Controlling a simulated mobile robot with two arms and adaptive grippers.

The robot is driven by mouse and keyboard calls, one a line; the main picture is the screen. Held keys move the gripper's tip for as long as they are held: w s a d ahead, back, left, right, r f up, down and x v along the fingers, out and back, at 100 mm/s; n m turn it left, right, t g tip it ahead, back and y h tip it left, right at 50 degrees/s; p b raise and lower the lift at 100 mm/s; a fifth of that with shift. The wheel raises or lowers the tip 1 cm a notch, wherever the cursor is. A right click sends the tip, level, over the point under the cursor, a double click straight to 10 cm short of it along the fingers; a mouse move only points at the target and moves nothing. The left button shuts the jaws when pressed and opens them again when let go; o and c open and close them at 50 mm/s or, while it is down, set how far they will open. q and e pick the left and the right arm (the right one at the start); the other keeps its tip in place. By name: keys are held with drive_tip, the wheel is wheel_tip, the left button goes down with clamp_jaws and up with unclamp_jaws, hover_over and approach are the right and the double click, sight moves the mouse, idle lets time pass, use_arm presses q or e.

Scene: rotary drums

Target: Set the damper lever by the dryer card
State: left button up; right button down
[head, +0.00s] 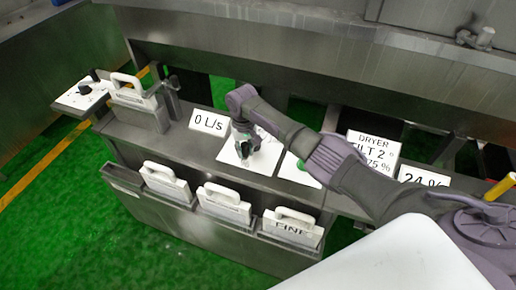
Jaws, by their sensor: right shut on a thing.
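The dryer card (373,149) is a white sign behind my right forearm. It reads DRYER, a partly covered line that looks like TILT 2°, and a line ending in 75 %. My right gripper (243,150) points down at a white plate (232,158) on the grey ledge and is shut on a small dark handle there. The fingers hide most of this handle and its setting. Another white plate with a dark lever (85,88) stands out at the far left. I cannot tell from labels which one is the damper lever. My left gripper is out of view.
A 0 L/s sign (208,122) and a 24 % sign (424,180) stand on the ledge (180,143). A green knob (300,164) is beside my right arm. White-handled plates hang in a front rack, one marked FINE (292,231). Another handled plate (133,98) stands at left.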

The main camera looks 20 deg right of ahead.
drive_tip(key=shift+w+a+m, duration=0.6)
drive_tip(key=shift+m, duration=0.3)
drive_tip(key=shift+w+a+m+b, duration=0.35)
drive_tip(key=shift+w+m+b, duration=0.25)
drive_tip(key=shift+m, duration=0.4)
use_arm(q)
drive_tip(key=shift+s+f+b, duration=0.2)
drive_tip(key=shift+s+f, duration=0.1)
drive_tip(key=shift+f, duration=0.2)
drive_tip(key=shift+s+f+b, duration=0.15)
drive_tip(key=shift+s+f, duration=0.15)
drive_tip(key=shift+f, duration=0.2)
use_arm(e)
drive_tip(key=shift+w+a+r+m, duration=0.1)
drive_tip(key=shift+w+a+m, duration=0.1)
drive_tip(key=shift+w+m, duration=0.5)
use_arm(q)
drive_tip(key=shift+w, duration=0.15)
use_arm(e)
drive_tip(key=c, duration=0.9)
unclamp_jaws()
drive_tip(key=shift+s, duration=0.1)
wheel_tip(320, 180, up, 12)
